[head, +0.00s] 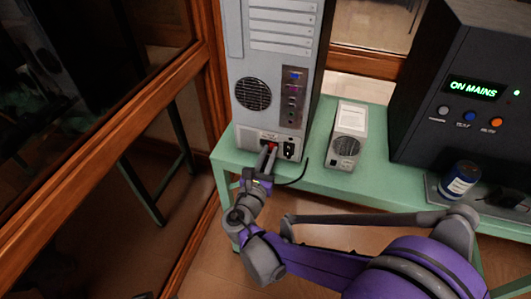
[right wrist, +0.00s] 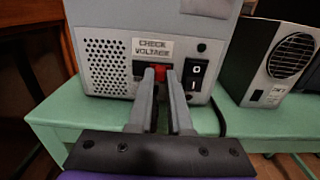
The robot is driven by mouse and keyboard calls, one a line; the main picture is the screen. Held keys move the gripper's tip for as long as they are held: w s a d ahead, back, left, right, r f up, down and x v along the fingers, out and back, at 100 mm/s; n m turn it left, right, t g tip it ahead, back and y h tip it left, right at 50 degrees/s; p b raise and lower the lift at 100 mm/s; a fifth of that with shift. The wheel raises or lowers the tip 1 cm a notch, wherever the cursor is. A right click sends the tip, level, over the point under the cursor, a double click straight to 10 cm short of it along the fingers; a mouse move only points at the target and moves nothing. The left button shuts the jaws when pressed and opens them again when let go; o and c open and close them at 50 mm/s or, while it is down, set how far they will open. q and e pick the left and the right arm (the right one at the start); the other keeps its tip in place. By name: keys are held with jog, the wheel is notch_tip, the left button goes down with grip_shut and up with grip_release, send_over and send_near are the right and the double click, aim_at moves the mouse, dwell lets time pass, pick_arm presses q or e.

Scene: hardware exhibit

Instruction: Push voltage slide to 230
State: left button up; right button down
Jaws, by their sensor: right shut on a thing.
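The voltage slide (right wrist: 159,74) is a small red piece in a dark slot, under a "CHECK VOLTAGE" label (right wrist: 153,48), on the power supply at the back of a grey computer tower (head: 262,108). In the head view the red slide (head: 272,146) shows just beyond my fingertips. My right gripper (right wrist: 161,80) is shut on the red slide, with one finger at each side of it. The fingers hide part of the slot, and no number on the slide is readable. My left gripper is not in view.
A black rocker switch (right wrist: 195,76) sits just right of the slide. The tower stands on a green table (head: 376,185). A small grey box (head: 347,135), a dark "ON MAINS" unit (head: 440,75) and a blue jar (head: 459,180) stand to the right. A wood-framed glass panel (head: 95,80) is at left.

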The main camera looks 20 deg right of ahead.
jog(key=c, duration=0.8)
grip_release()
jog(key=shift+s+d, duration=0.2)
jog(key=shift+d, duration=0.05)
jog(key=shift+c, duration=0.2)
jog(key=shift+a, duration=0.1)
jog(key=shift+s+a, duration=0.2)
jog(key=v, duration=1)
jog(key=shift+p, duration=0.3)
